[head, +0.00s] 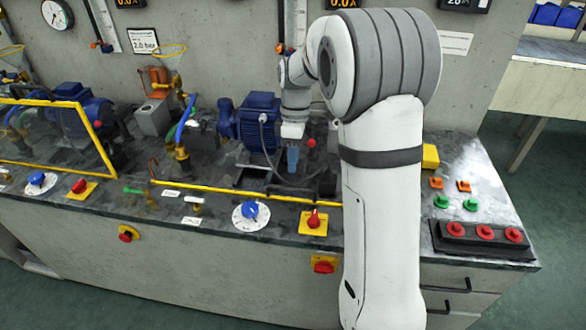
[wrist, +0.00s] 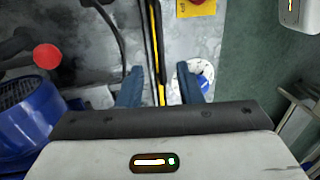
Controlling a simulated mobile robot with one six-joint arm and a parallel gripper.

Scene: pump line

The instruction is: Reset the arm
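My arm rises at the right of the middle in the head view and bends over, with the wrist hanging down above the bench. My gripper (head: 292,160) points down next to the blue pump motor (head: 258,122). In the wrist view my gripper (wrist: 160,84) has its two blue fingers well apart, with nothing held between them. The yellow rail (wrist: 157,40) passes below the gap between the fingers. The blue dial knob (wrist: 204,83) lies partly behind the right finger.
A red knob (wrist: 47,56) is left of the fingers in the wrist view. The bench (head: 275,230) carries a red switch on a yellow plate (head: 313,222), a yellow-framed guard (head: 60,135) at left, and a black box with red buttons (head: 484,236) at right. Open floor lies in front.

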